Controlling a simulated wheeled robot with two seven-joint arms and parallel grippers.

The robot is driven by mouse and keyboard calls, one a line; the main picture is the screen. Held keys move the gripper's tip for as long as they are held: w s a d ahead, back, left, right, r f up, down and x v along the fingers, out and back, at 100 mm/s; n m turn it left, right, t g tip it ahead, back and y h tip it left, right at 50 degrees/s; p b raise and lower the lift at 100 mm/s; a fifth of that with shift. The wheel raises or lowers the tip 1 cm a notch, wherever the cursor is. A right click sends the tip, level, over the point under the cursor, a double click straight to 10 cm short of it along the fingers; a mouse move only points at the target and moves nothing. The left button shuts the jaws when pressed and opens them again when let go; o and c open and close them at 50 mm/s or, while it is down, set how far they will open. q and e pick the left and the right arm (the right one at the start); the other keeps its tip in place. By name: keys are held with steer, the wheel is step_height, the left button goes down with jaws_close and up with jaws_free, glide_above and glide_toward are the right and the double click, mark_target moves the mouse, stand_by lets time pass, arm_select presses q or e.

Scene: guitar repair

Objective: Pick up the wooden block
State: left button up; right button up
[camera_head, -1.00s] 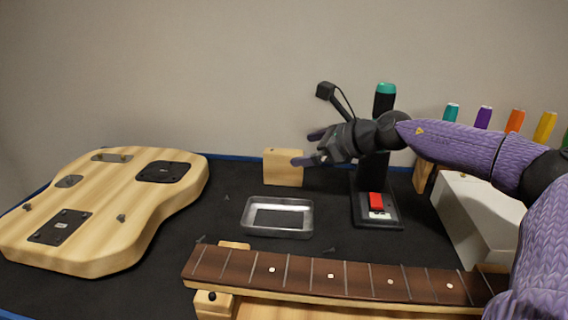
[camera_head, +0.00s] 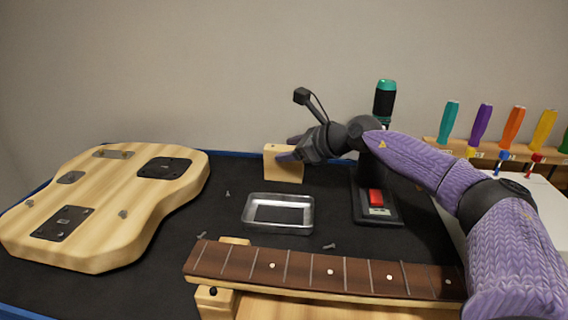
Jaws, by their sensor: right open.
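The wooden block (camera_head: 283,171) is light, upright and box-shaped, standing on the dark mat near the back edge of the table. My right gripper (camera_head: 289,150) is open at the block's upper right, with one finger in front of its face and the other near its top edge. Part of the block's right side is hidden behind the gripper. I cannot tell whether the fingers touch it. My left gripper is not in view.
A metal tray (camera_head: 278,227) lies in front of the block. A guitar body (camera_head: 110,200) lies at left, and a fretboard neck (camera_head: 325,272) crosses the front. A black stand with a red switch (camera_head: 376,197) is right of the tray. Screwdrivers (camera_head: 480,122) stand in a rack at right.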

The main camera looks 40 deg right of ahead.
jaws_close()
steer(key=shift+f, duration=0.1)
